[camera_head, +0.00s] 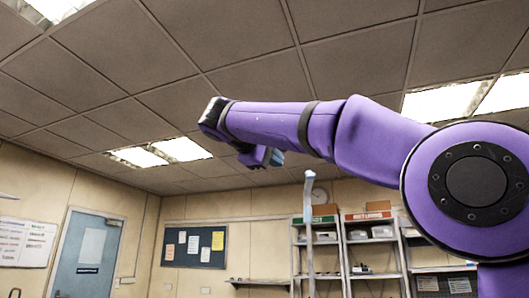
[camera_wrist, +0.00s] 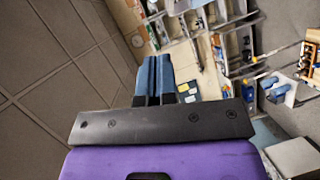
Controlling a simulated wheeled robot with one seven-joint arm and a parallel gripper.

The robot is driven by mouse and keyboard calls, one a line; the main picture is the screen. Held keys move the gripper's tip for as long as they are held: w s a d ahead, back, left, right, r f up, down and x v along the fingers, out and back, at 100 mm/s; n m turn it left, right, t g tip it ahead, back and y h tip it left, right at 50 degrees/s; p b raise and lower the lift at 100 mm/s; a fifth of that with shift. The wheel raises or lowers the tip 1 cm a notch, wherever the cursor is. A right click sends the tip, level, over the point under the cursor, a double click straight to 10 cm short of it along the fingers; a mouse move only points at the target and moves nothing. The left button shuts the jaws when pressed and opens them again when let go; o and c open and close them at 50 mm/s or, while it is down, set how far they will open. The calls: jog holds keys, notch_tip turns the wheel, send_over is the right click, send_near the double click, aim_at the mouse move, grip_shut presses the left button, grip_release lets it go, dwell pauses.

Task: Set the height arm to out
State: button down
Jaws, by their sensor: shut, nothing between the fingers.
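My gripper (camera_head: 262,157) is raised high near the ceiling in the head view, at the end of my purple arm. In the wrist view its two blue fingers (camera_wrist: 153,60) lie side by side, shut and empty. A slim pale upright post (camera_head: 309,225) stands below and right of the gripper in the head view, apart from it. I cannot tell whether this post is the height arm. No infusion pump can be made out clearly in either view.
Shelving (camera_head: 346,245) with boxes and signs stands at the back, beside a dark notice board (camera_head: 194,246). A blue door (camera_head: 86,254) is at the left. In the wrist view, a pale object with blue parts (camera_wrist: 288,92) and a grey-white box (camera_wrist: 296,157) are at the right.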

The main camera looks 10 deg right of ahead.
jog(key=w+d+f, duration=0.1)
jog(key=d, duration=0.5)
jog(key=shift+d+f, duration=0.15)
jog(key=shift+f, duration=0.15)
jog(key=shift+w, duration=0.1)
jog(key=shift+d, duration=0.1)
jog(key=d+n+t+y, duration=0.6)
jog(key=d+n+y, duration=0.2)
jog(key=d, duration=0.7)
jog(key=shift+w+n+y, duration=0.25)
jog(key=shift+n+y, duration=0.15)
jog(key=shift+y, duration=0.7)
